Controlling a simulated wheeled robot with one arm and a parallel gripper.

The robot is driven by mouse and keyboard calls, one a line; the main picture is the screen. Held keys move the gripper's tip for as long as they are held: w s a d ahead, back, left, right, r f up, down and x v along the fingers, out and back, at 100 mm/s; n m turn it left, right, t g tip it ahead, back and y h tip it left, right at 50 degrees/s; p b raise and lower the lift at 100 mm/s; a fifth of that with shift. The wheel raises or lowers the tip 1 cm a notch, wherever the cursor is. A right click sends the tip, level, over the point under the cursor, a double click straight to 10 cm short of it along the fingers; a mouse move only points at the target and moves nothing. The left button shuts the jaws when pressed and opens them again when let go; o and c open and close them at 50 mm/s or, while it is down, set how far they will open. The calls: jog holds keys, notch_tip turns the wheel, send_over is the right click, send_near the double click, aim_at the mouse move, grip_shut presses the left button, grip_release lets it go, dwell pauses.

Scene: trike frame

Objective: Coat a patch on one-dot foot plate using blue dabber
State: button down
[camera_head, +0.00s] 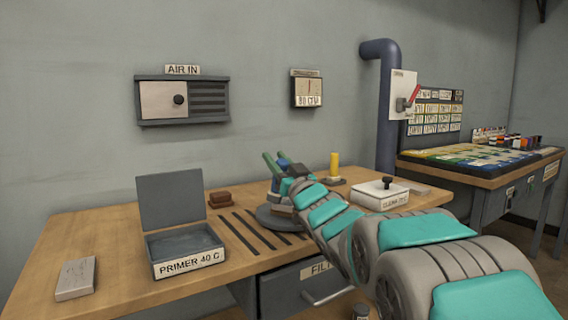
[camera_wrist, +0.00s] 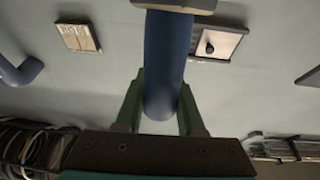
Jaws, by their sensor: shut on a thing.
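The blue dabber (camera_wrist: 166,60) is a blue cylinder between the green fingers of my gripper (camera_wrist: 162,85) in the wrist view. A wide pale piece (camera_wrist: 175,5) sits at its far end, cut by the picture's top edge. In the head view my gripper (camera_head: 278,164) is over the middle of the bench, with a little of the blue dabber (camera_head: 284,161) showing between the fingers. Below it is a round grey turntable (camera_head: 268,219), partly hidden by my arm. I cannot make out the one-dot foot plate.
An open box labelled PRIMER 40 C (camera_head: 187,262) stands left of several dark slots in the bench. A yellow dabber (camera_head: 334,165) stands behind my arm. A white box with a black knob (camera_head: 380,194) is to its right. A grey block (camera_head: 76,278) lies at far left.

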jog(key=shift+s+a, duration=0.2)
jog(key=shift+a, duration=0.1)
jog(key=shift+r, duration=0.1)
notch_tip(320, 180, up, 6)
jog(key=p, duration=0.4)
dwell(0.4)
notch_tip(320, 180, up, 3)
jog(key=shift+f+p, duration=0.1)
jog(key=shift+p, duration=0.2)
dwell(0.7)
